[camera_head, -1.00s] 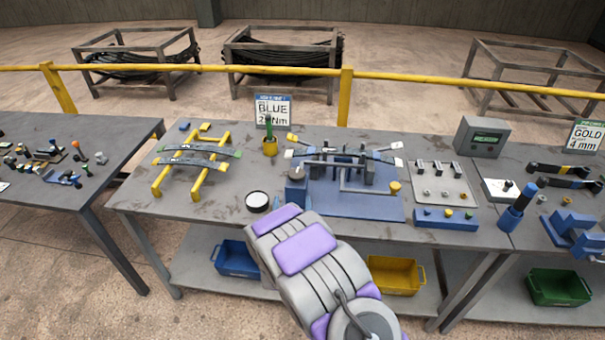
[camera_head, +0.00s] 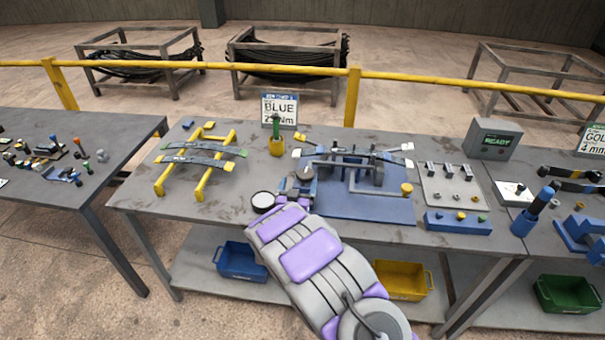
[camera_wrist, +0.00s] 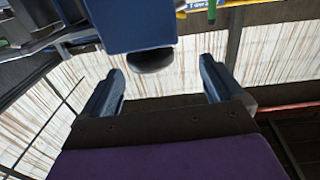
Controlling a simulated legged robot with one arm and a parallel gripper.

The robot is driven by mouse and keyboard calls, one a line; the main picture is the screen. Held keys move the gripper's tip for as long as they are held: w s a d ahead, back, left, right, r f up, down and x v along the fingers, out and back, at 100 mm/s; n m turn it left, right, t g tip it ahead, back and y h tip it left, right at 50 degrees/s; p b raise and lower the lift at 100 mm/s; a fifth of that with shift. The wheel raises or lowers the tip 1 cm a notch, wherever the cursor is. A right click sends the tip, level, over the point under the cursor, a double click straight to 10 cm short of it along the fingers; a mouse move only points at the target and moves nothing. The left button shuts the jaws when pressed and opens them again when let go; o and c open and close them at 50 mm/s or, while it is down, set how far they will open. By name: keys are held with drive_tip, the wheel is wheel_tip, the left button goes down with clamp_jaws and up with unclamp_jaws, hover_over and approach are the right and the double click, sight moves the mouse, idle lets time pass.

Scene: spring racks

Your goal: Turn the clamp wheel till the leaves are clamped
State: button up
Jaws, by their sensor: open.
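The clamp fixture has a blue base plate (camera_head: 375,208) on the middle table, with grey spring leaves (camera_head: 350,160) lying across it. At its left stands a blue block with a grey round wheel (camera_head: 305,172) on top, which I take as the clamp wheel. In the wrist view the wheel shows as a dark disc (camera_wrist: 152,61) at the end of the blue block. My gripper (camera_head: 296,188) is at the wheel's near side. Its two fingers (camera_wrist: 163,78) are spread apart with nothing between the tips, and the disc lies just ahead. Whether the leaves are pressed tight cannot be told.
A yellow rack (camera_head: 206,180) with leaves stands further left. A display box (camera_head: 493,139) at right reads READY.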

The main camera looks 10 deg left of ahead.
sight(308, 173)
drive_tip(key=w+d, duration=0.1)
drive_tip(key=w, duration=0.3)
drive_tip(key=w+d+b, duration=0.1)
drive_tip(key=w, duration=0.1)
drive_tip(key=shift+d+r, duration=0.1)
drive_tip(key=shift+d, duration=0.2)
drive_tip(key=shift+w+a, duration=0.3)
drive_tip(key=shift+w, duration=0.3)
drive_tip(key=shift+w+a, duration=0.2)
drive_tip(key=shift+a, duration=0.3)
drive_tip(key=shift+d, duration=0.35)
drive_tip(key=shift+c, duration=0.3)
drive_tip(key=shift+d, duration=0.3)
drive_tip(key=c, duration=0.3)
drive_tip(key=shift+a, duration=0.35)
drive_tip(key=c, duration=0.4)
drive_tip(key=shift+c, duration=1)
